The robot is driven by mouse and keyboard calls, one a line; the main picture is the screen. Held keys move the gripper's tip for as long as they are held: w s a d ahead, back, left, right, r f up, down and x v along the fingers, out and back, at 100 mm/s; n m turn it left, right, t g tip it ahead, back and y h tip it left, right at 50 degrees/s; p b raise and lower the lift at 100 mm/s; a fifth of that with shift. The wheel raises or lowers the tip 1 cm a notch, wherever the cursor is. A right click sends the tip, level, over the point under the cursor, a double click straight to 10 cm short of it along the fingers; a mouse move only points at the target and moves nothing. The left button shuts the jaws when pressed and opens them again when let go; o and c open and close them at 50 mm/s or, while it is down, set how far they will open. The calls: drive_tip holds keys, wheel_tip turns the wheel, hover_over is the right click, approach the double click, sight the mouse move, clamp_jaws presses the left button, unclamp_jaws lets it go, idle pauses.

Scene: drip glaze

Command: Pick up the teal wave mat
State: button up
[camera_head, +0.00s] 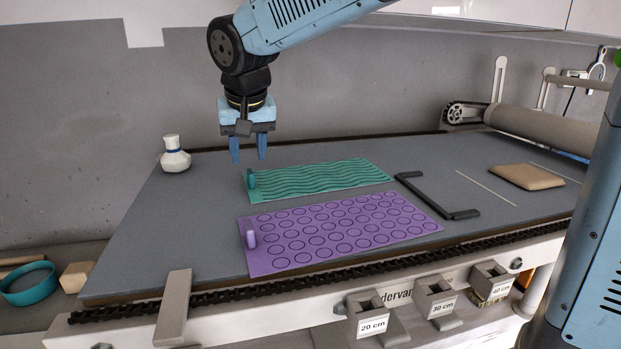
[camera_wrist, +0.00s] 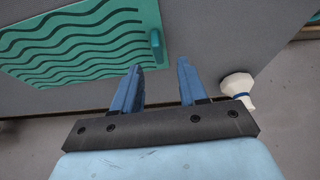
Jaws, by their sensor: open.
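The teal wave mat (camera_head: 320,180) lies flat on the grey table, with dark wavy lines across it and a small upright teal tab (camera_head: 251,179) at its left end. In the wrist view the mat (camera_wrist: 80,42) is at upper left, and its tab (camera_wrist: 156,44) is just beyond the fingertips. My gripper (camera_head: 248,157) hangs above the table near the mat's tab end, pointing down. Its two blue fingers (camera_wrist: 160,68) are apart, with nothing between them.
A purple mat (camera_head: 340,229) with circles and its own tab lies in front of the teal mat. A black bracket (camera_head: 432,198) is to the right. A white bottle (camera_head: 174,158) stands at the table's back left. A clay slab (camera_head: 526,177) and a roller (camera_head: 545,127) are farther right.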

sight(250, 172)
drive_tip(key=shift+x, duration=2.85)
drive_tip(key=shift+d, duration=0.2)
clamp_jaws()
